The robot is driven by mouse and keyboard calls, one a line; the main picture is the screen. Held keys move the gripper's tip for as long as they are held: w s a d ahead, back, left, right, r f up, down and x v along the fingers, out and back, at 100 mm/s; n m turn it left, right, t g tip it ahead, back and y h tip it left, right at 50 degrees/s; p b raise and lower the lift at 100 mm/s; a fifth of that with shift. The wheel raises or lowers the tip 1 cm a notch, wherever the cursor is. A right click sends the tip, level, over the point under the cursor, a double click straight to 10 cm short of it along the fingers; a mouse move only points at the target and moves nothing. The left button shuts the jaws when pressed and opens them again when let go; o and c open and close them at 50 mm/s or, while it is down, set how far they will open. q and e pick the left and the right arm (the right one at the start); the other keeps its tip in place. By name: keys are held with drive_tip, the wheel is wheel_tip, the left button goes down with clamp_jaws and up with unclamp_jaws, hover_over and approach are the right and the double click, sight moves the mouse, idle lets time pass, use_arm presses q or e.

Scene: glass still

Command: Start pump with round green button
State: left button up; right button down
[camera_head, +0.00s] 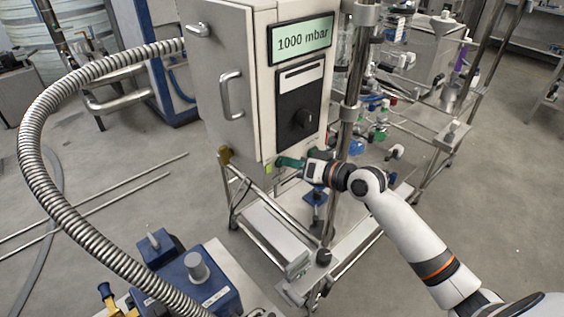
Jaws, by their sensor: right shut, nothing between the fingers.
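The pump cabinet (232,95) is a tall beige box on a metal frame. My left gripper is not in view.
A ribbed metal hose (40,115) arcs across the left. A blue device (200,285) stands at the bottom. A vertical steel post (350,100) stands just right of the cabinet, close to my right arm. Frames with glassware stand behind. Floor at left holds loose rods (95,205).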

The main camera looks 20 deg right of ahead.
drive_tip(key=shift+s, duration=0.1)
drive_tip(key=s, duration=0.1)
drive_tip(key=s+d, duration=0.1)
drive_tip(key=s, duration=0.1)
drive_tip(key=s+d, duration=0.1)
drive_tip(key=s, duration=0.1)
drive_tip(key=shift+s, duration=0.25)
idle(0.4)
